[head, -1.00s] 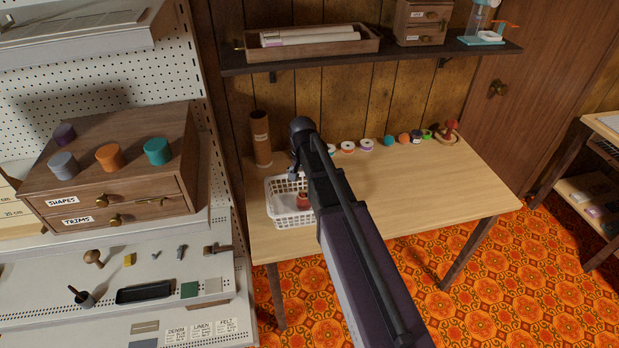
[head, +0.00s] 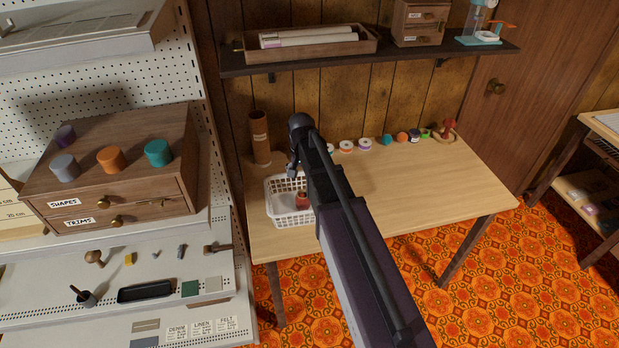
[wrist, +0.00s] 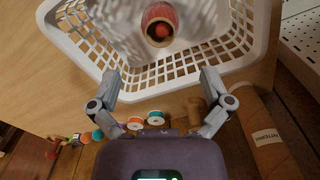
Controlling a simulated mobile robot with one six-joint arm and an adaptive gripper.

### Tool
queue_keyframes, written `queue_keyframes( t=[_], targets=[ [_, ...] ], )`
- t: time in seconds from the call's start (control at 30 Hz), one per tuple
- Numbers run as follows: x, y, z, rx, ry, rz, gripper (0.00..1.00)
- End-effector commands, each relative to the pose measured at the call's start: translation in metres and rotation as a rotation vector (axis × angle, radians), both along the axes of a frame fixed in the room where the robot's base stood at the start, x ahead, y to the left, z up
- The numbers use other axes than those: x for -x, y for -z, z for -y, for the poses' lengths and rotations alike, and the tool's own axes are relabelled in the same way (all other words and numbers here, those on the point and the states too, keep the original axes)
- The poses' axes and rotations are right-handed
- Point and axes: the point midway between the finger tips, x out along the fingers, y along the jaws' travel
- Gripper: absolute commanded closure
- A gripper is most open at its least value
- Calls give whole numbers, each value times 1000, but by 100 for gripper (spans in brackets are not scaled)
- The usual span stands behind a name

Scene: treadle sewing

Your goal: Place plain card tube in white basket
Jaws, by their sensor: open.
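The white basket (head: 292,222) stands on the left part of the wooden table, and its slotted wall fills the top of the wrist view (wrist: 85,45). I cannot tell for sure which is the plain card tube. My gripper (wrist: 160,77) is open and empty at the basket's rim; my arm hides much of it in the head view (head: 293,168).
A tall brown tube (head: 260,138) lettered PATTERNS stands behind the basket. Several spools (head: 346,146) and a red-topped wooden item (head: 447,129) line the table's back edge. A shelf (head: 365,61) hangs above. A pegboard display stands at left. The table's right part is clear.

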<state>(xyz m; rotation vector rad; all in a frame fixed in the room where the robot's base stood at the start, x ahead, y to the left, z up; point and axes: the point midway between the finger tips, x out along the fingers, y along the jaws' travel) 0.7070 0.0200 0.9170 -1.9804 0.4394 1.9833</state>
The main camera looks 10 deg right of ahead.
Motion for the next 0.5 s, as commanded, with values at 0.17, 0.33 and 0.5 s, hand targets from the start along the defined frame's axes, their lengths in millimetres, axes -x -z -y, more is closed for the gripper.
queue_keyframes(
  t=[0.17, 0.33, 0.5],
  targets=[
    [23, 0, 3, 0, -43, 0, 1],
    [74, 0, 9, -1, -159, 0, 1],
    [131, 0, 15, -1, -307, 1, 1]
  ],
)
